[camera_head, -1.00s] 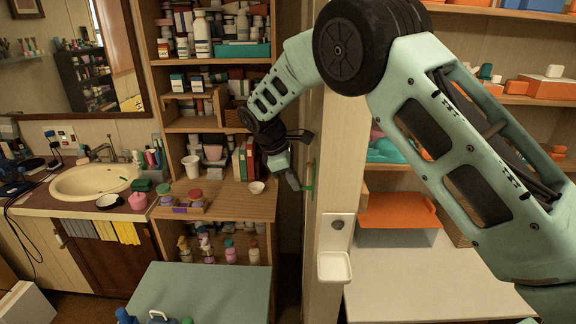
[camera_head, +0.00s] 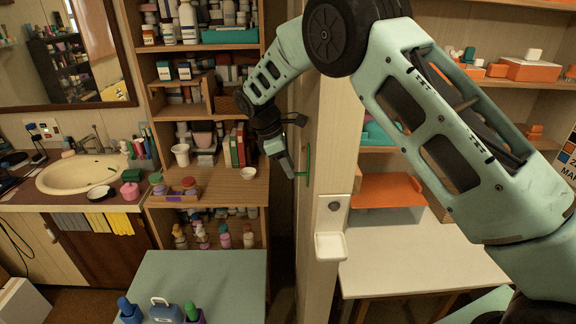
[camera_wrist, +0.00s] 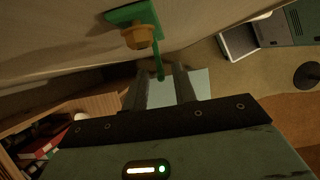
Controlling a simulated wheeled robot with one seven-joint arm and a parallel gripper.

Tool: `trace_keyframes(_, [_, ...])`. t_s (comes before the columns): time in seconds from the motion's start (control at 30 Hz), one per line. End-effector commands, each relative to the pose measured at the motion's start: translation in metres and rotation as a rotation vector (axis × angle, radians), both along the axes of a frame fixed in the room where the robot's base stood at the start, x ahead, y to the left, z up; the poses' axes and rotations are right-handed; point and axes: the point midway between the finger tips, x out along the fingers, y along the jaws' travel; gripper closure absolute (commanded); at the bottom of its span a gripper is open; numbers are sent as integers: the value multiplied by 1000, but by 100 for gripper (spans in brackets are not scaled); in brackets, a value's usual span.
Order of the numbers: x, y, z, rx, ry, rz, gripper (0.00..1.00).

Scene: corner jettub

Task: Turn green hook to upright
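The green hook (camera_head: 308,163) is mounted on the side of the pale wooden post (camera_head: 330,130). In the wrist view it has a green base plate (camera_wrist: 120,14), a yellow-orange knob (camera_wrist: 138,36) and a thin green arm (camera_wrist: 159,62) pointing down the picture. My gripper (camera_head: 289,168) is beside the hook, left of the post. In the wrist view my gripper (camera_wrist: 160,72) has two fingers apart, with the end of the green arm showing between their tips. I cannot tell whether either finger touches it.
A wooden shelf unit (camera_head: 225,190) with bottles, books and a white bowl (camera_head: 248,174) stands left of the post. A small white dish (camera_head: 331,246) sticks out from the post below the hook. A pale green table top (camera_head: 210,285) is in front.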

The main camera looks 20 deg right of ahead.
Motion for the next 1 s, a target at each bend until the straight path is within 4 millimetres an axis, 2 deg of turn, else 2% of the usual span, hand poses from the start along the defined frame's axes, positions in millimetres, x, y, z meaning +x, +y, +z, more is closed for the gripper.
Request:
trace_keyframes(0.17, [0, 1, 1, 0, 0, 0, 73])
trace_keyframes(0.37, [4, 10, 23, 2, -4, 0, 73])
trace_keyframes(0.8, [16, 48, 118, 1, -3, 1, 73])
trace_keyframes(1.0, [20, 58, 147, 0, -2, 0, 73])
